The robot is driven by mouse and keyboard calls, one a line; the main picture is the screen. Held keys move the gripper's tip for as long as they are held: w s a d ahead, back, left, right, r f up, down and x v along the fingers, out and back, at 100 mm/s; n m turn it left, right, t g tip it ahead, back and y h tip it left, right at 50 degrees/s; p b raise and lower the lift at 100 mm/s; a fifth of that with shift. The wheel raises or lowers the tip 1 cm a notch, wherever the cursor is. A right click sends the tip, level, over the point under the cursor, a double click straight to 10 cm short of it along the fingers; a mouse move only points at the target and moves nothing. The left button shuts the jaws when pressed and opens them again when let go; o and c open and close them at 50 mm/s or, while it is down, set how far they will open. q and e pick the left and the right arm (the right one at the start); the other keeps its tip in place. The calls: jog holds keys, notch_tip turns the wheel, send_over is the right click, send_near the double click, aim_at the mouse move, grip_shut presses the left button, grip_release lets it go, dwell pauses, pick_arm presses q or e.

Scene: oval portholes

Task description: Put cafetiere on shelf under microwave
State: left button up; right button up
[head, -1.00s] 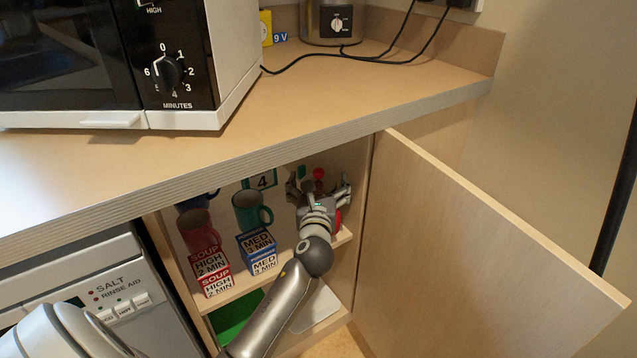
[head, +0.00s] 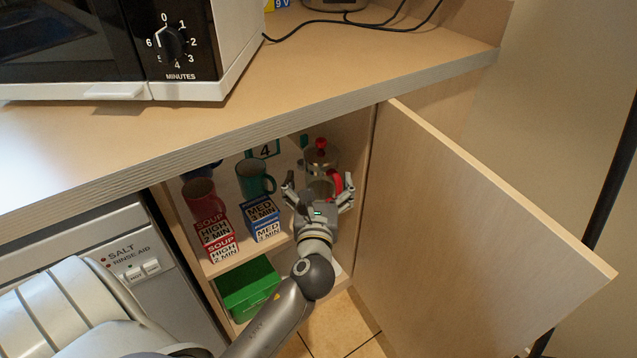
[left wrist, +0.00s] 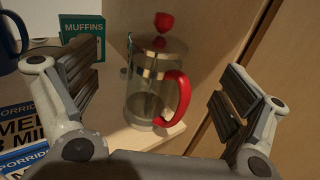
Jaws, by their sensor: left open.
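The cafetiere (head: 321,165) is a glass jug with a red knob and a red handle. It stands upright on the cupboard's upper shelf (head: 222,268) under the counter, at the right side near the cupboard wall. It also shows in the left wrist view (left wrist: 152,88), between and beyond the fingers, with its handle to the right. My left gripper (head: 318,192) is open, in front of the cafetiere, and its fingers show apart from it in the left wrist view (left wrist: 160,95). The microwave (head: 120,45) stands on the counter above. My right gripper is not in view.
A green mug (head: 253,178) and a red mug (head: 203,200) stand left of the cafetiere, behind blue and red label boxes (head: 264,222). A green bin (head: 248,288) is on the lower level. The open cupboard door (head: 470,240) stands to the right.

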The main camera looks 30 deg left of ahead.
pick_arm(q)
jog(key=s+d+f+n+g+h, duration=0.3)
jog(key=s+f+n+g+h, duration=0.25)
jog(key=s+f+n, duration=0.9)
jog(key=s+d+f+n+g+h, duration=0.1)
jog(key=s+d+n+g+h, duration=0.3)
jog(key=n, duration=0.9)
jog(key=s+d, duration=0.3)
jog(key=d, duration=0.2)
jog(key=shift+s+f+g+h, duration=0.35)
jog(key=shift+f, duration=0.05)
